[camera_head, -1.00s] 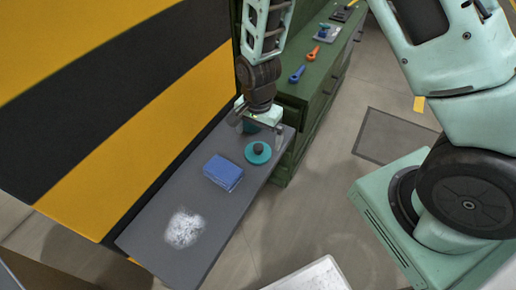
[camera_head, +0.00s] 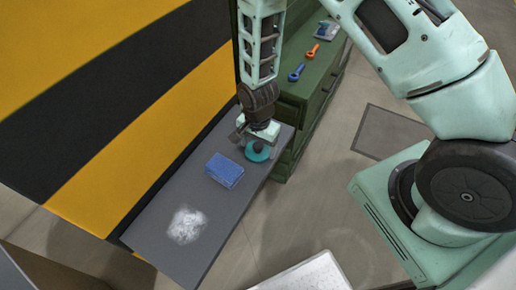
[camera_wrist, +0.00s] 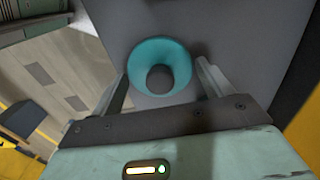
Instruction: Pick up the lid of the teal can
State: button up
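The teal lid (camera_head: 257,155), a round disc with a dark grey knob (camera_head: 259,145), is at the far right part of the grey bench top. In the wrist view the teal lid (camera_wrist: 159,57) shows as a ring around its dark round knob (camera_wrist: 159,79). My gripper (camera_wrist: 163,85) is open, with one finger on each side of the knob and apart from it. In the head view my gripper (camera_head: 257,140) is right over the lid and partly hides it. I cannot see any can body under the lid.
A green cabinet (camera_head: 310,85) holding tools stands behind. A yellow and black wall (camera_head: 130,90) borders the left side.

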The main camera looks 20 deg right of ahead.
jog(key=c, duration=0.3)
jog(key=shift+c, duration=0.2)
